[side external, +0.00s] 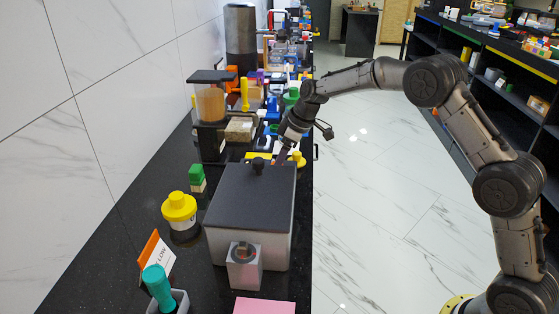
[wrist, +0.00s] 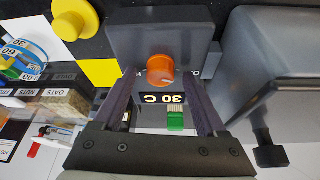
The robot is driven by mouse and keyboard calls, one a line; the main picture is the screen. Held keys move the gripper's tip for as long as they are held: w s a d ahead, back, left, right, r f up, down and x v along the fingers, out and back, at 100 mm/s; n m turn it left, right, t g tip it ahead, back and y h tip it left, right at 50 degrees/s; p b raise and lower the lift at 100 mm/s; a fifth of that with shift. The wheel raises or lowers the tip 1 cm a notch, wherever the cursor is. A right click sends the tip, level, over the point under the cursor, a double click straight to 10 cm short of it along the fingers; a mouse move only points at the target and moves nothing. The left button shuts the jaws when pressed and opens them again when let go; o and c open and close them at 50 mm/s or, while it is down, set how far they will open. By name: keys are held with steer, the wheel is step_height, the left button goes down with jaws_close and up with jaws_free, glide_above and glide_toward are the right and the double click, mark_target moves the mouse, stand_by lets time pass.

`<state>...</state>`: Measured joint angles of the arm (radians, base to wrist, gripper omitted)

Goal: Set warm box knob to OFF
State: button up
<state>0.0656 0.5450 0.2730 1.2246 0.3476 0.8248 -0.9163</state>
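An orange round knob (wrist: 160,69) sits on a dark grey block in the wrist view, with a "30 C" label (wrist: 163,98) below it. Parts of other letters show on either side, mostly hidden by my fingers. My gripper (wrist: 160,76) is open, with one finger on each side of the knob and visible gaps; contact is not seen. In the side external view, my gripper (side external: 281,158) is low behind the grey lidded box (side external: 250,205), which looks like the warm box. The orange knob is hidden there.
A small grey block with a round dial (side external: 245,265) stands at the lidded box's near side. A yellow-lidded jar (side external: 180,212), a green-topped block (side external: 197,178) and a dispenser (side external: 210,105) stand left. Clutter fills the counter behind; open floor lies right.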

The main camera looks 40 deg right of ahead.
steer(key=v, duration=1.4)
steer(key=shift+f, duration=0.1)
steer(key=s+a+r+t, duration=0.2)
steer(key=s+r, duration=0.3)
steer(key=r, duration=0.4)
steer(key=s+a+r+h, duration=0.1)
steer(key=s+r, duration=0.1)
steer(key=s, duration=0.6)
steer(key=s+a+r, duration=0.1)
steer(key=s+r, duration=0.1)
steer(key=s, duration=0.5)
steer(key=s+d+f+m+h, duration=0.1)
steer(key=s+f+m, duration=0.2)
steer(key=s+f, duration=0.4)
steer(key=s+d+f+m, duration=0.1)
steer(key=s+f+m, duration=0.3)
steer(key=s+f, duration=0.3)
steer(key=s, duration=0.4)
steer(key=shift+d+h, duration=0.2)
steer(key=shift+h, duration=0.2)
